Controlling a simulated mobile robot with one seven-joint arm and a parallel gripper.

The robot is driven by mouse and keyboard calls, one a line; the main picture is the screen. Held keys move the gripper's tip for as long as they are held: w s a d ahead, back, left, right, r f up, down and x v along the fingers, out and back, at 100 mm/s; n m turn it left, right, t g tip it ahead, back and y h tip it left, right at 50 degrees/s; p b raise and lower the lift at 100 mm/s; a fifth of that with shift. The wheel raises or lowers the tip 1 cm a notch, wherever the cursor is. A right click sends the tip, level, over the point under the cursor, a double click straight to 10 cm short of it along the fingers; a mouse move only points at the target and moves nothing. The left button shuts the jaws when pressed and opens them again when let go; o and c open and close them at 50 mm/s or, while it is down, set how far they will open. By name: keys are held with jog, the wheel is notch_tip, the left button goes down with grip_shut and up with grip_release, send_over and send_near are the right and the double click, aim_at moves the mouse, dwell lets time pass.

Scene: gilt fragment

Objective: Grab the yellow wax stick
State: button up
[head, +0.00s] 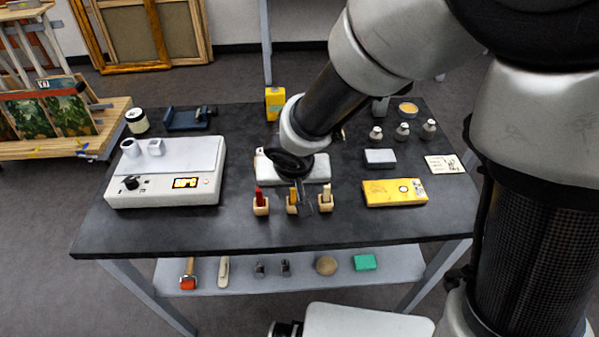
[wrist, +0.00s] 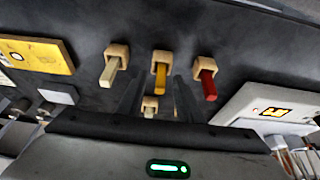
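The yellow wax stick (head: 292,195) stands upright in a small wooden block (head: 292,209), in the middle of a row on the dark table. It also shows in the wrist view (wrist: 160,77). A red stick (head: 259,194) stands left of it and a cream stick (head: 326,192) right of it, each in its own block; the wrist view shows this order reversed. My gripper (head: 303,201) hangs just above the yellow stick, partly in front of it in the head view. In the wrist view its dark fingers (wrist: 158,98) are apart, with no grasp visible.
A pale device (head: 165,172) stands at left and a yellow tin (head: 395,192) at right. A whitish flat object (head: 310,170) lies behind the sticks. The table's front strip is clear.

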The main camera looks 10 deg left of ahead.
jog(key=shift+c, duration=0.2)
grip_shut()
jog(key=shift+r, duration=0.15)
